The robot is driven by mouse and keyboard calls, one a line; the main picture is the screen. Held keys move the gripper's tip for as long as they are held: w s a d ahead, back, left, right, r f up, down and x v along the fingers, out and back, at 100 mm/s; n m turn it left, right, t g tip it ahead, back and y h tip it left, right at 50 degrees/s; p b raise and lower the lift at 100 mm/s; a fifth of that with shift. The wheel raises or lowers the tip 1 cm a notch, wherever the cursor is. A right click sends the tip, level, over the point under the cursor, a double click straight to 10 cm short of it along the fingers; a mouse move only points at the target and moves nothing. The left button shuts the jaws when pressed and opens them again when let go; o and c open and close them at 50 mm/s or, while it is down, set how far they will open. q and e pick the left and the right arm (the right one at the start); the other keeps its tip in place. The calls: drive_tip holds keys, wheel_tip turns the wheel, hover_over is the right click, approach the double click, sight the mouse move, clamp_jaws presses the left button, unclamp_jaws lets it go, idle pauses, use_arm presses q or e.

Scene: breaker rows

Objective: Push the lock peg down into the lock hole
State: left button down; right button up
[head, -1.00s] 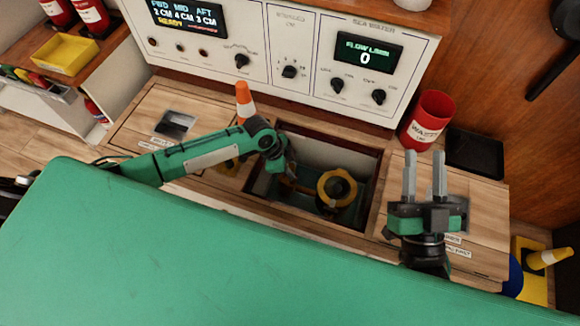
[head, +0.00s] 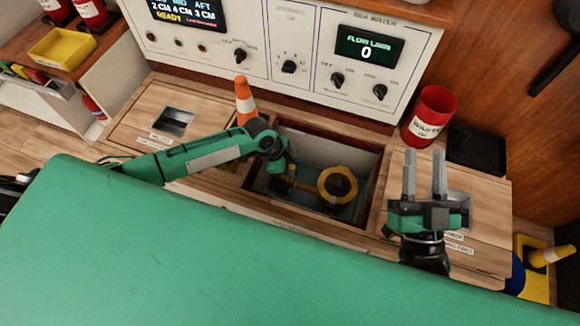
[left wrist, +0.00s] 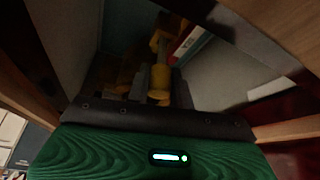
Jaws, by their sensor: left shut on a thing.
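My left gripper (head: 287,180) reaches down into the open floor hatch (head: 376,180), left of a round yellow ring-shaped fitting (head: 338,186). In the left wrist view it is shut on a yellow peg-like part (left wrist: 160,78), with the grey fingers on either side. This may be the lock peg; the dark view does not settle it. The lock hole cannot be made out, and the part's lower end is unclear. My right gripper (head: 424,160) is open and empty, fingers upward, over the wooden deck right of the hatch.
A control panel (head: 300,50) runs behind the hatch. An orange and white cone (head: 245,100) stands behind my left arm. A red bin (head: 430,115) and a black tray (head: 475,150) sit at right. The hatch's walls are close to my left gripper.

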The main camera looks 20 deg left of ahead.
use_arm(q)
drive_tip(key=shift+f+b, duration=0.35)
drive_tip(key=shift+f, duration=0.45)
drive_tip(key=shift+r, duration=0.2)
drive_tip(key=shift+r+p, duration=1.65)
drive_tip(key=shift+p, duration=0.4)
drive_tip(key=shift+p, duration=0.75)
drive_tip(key=shift+f+b, duration=1.1)
drive_tip(key=shift+f, duration=0.75)
drive_tip(key=c, duration=1.1)
unclamp_jaws()
drive_tip(key=shift+c, duration=0.2)
drive_tip(key=shift+r, duration=0.1)
